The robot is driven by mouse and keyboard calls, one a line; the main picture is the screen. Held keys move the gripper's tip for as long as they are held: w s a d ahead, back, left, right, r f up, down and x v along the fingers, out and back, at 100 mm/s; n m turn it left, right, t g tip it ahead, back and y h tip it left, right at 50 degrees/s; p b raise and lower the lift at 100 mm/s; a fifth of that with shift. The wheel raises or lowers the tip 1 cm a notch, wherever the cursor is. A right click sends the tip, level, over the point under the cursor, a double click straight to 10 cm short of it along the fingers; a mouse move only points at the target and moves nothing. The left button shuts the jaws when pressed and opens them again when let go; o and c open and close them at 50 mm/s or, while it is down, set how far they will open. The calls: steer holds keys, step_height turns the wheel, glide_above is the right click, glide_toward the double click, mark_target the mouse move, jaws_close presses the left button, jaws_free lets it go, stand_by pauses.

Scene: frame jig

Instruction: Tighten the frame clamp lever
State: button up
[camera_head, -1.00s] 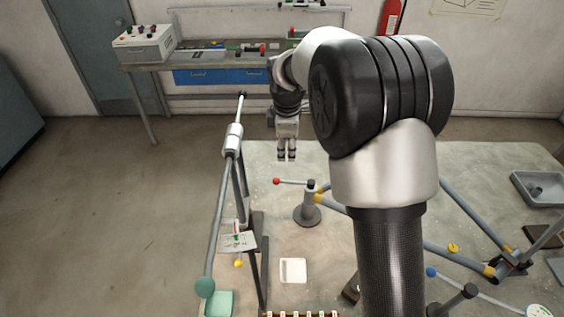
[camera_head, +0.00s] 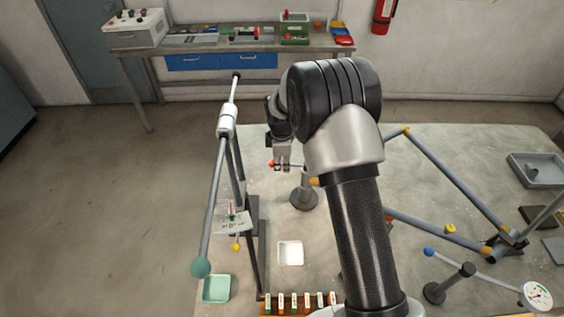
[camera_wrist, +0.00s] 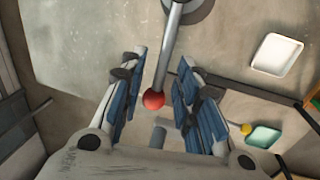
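The clamp lever is a thin grey rod with a red ball knob (camera_head: 272,164) on a dark post with a round base (camera_head: 304,198), at the table's far left part. My gripper (camera_head: 283,167) hangs over the lever beside the knob in the head view. In the wrist view my gripper (camera_wrist: 161,75) is open, and the lever rod (camera_wrist: 172,45) runs between its blue-padded fingers. The red knob also shows in the wrist view (camera_wrist: 153,99), between the fingers and nearer the palm. I cannot tell whether a finger touches the rod. My arm hides part of the grey tube frame (camera_head: 455,180).
A slanted pole (camera_head: 212,205) with a green ball end stands left of the post. A white tray (camera_head: 290,253), a green tray (camera_head: 216,289) and a row of labelled blocks (camera_head: 300,303) lie nearer. A dial gauge (camera_head: 535,296) sits at the right.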

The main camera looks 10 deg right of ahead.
steer(key=shift+f, duration=0.15)
steer(key=shift+c, duration=0.2)
steer(key=shift+d, duration=0.1)
jaws_close()
stand_by(0.5)
